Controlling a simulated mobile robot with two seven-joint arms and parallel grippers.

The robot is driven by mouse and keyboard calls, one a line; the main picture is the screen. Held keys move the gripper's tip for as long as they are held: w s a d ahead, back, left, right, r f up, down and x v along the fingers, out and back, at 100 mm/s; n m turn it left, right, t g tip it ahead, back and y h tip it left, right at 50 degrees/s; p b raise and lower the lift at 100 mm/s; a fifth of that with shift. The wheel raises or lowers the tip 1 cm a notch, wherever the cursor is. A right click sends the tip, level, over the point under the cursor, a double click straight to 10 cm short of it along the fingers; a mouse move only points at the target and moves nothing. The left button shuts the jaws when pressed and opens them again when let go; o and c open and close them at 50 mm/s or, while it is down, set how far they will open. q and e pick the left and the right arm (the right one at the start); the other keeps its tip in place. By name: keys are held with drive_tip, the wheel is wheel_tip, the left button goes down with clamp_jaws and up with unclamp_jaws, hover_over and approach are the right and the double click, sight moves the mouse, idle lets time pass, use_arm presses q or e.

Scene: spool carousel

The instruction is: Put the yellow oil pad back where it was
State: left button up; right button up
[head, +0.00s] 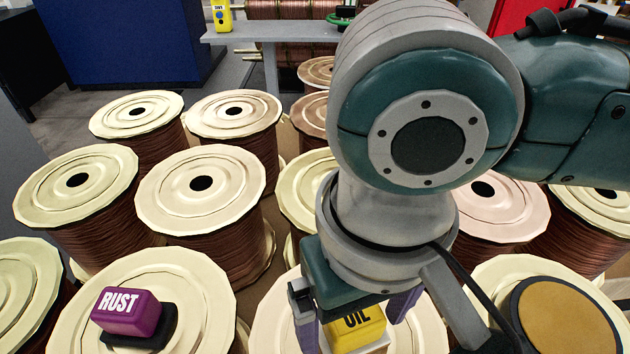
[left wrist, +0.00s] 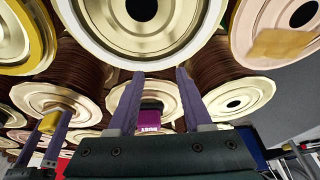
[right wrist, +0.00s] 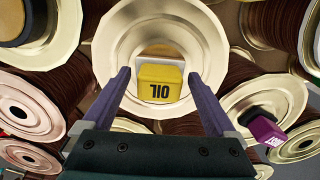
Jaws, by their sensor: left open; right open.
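The yellow oil pad (head: 357,330) sits on a pale base on top of a front-centre spool (head: 275,325). My right gripper (head: 352,315) is over it, open, pointing down, with one finger on each side in the head view. In the right wrist view the pad (right wrist: 160,84) shows between and beyond the open fingers (right wrist: 158,75); I cannot tell whether they touch it. My left gripper (left wrist: 160,73) is open and empty in its wrist view and out of the head view. A purple rust pad (head: 125,311) shows beyond its fingers (left wrist: 149,118).
The rust pad rests on a dark base on the front-left spool (head: 195,300). A spool at the right carries a tan disc (head: 568,318). Several copper spools (head: 200,190) stand close together behind. A grey bench (head: 275,31) with a yellow container (head: 221,16) is at the back.

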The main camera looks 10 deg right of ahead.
drive_tip(key=shift+r, duration=0.1)
use_arm(q)
wheel_tip(320, 180, up, 4)
drive_tip(key=p, duration=0.3)
drive_tip(key=shift+f+p, duration=0.2)
drive_tip(key=shift+p, duration=0.1)
use_arm(e)
wheel_tip(320, 180, up, 12)
use_arm(q)
drive_tip(key=shift+d, duration=0.1)
use_arm(e)
drive_tip(key=t+y, duration=0.3)
drive_tip(key=t, duration=0.1)
approach(353, 323)
wheel_tip(353, 323, down, 3)
drive_tip(key=s+d+h, duration=0.1)
drive_tip(key=d, duration=0.1)
drive_tip(key=s+d+h, duration=0.1)
drive_tip(key=d, duration=0.2)
drive_tip(key=s+d+f, duration=0.1)
drive_tip(key=s+d, duration=0.1)
drive_tip(key=d, duration=0.1)
drive_tip(key=shift+s+d+f+n+h, duration=0.1)
drive_tip(key=shift+d+f+n+h, duration=0.1)
drive_tip(key=shift+n+h, duration=0.15)
drive_tip(key=shift+r, duration=0.1)
